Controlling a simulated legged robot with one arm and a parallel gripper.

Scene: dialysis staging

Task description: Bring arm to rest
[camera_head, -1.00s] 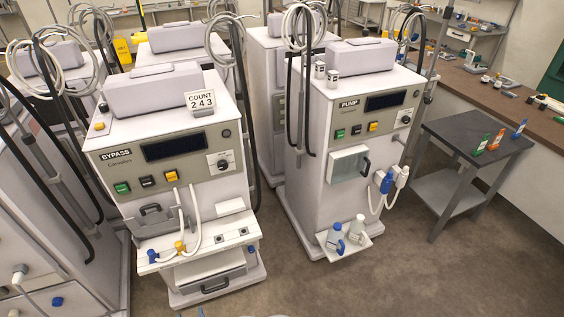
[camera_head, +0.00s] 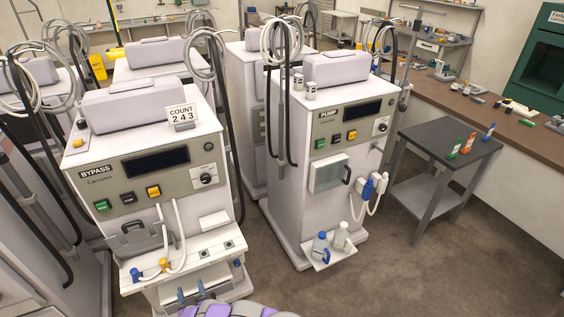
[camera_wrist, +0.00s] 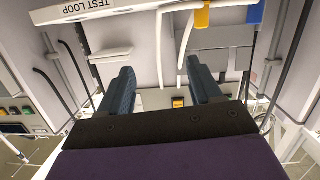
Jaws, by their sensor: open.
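My gripper (camera_head: 192,292) shows at the bottom of the head view, just in front of the lower drawer area of the BYPASS machine (camera_head: 150,205). Part of my purple arm shows below it. In the wrist view, the two dark blue fingers of my gripper (camera_wrist: 162,82) stand wide apart with nothing between them. Beyond them is a pale machine face with white hoses (camera_wrist: 160,60) and a TEST LOOP label (camera_wrist: 88,8). Whether the fingers touch the machine cannot be told.
The PUMP machine (camera_head: 292,190) stands to the right, with two bottles on its low shelf (camera_head: 331,258). A grey side table (camera_head: 425,143) holds several coloured items. More machines crowd the left. Brown floor (camera_head: 390,270) is clear at the lower right.

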